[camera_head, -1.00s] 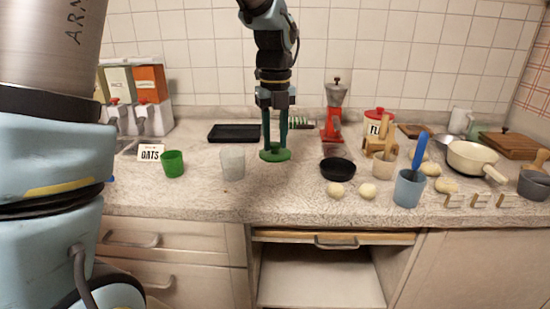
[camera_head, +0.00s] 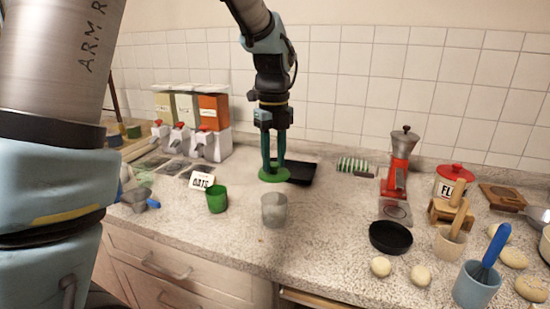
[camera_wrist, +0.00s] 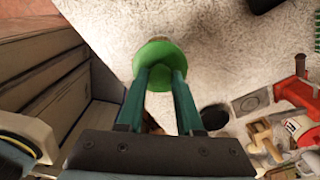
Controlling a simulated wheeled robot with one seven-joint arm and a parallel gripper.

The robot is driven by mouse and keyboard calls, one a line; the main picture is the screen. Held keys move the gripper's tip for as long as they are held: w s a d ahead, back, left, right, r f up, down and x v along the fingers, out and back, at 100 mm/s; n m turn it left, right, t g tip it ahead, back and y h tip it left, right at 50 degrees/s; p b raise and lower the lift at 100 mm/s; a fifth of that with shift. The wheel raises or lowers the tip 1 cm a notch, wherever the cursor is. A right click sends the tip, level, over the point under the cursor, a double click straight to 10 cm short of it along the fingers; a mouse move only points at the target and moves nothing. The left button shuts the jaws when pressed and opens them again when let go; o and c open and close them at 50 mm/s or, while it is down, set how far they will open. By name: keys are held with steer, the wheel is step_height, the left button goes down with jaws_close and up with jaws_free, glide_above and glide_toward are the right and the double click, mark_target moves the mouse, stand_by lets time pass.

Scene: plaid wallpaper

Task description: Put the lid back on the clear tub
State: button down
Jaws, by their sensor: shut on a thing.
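My gripper (camera_head: 273,163) points down, its teal fingers shut on the green round lid (camera_head: 272,177), held level. In the wrist view the lid (camera_wrist: 155,58) shows between the fingertips (camera_wrist: 160,74). The clear tub (camera_head: 274,213), a translucent grey-white cup, stands upright and open on the counter. In the head view it shows just below the lid, with a gap between them. The tub does not show clearly in the wrist view, where the lid covers the place beneath it.
A green cup (camera_head: 217,199) and an OATS card (camera_head: 201,181) stand left of the tub. A black tray (camera_head: 302,173) lies behind it. Dispensers (camera_head: 202,142) stand at the back left.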

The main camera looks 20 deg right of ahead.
mark_target(274, 173)
steer(key=shift+f+b, duration=1.85)
steer(key=shift+f, duration=1.05)
steer(key=shift+r, duration=0.1)
steer(key=shift+f+p, duration=0.25)
steer(key=shift+p, duration=0.2)
stand_by(0.5)
steer(key=shift+c, duration=2.4)
jaws_free()
steer(key=shift+o, duration=0.4)
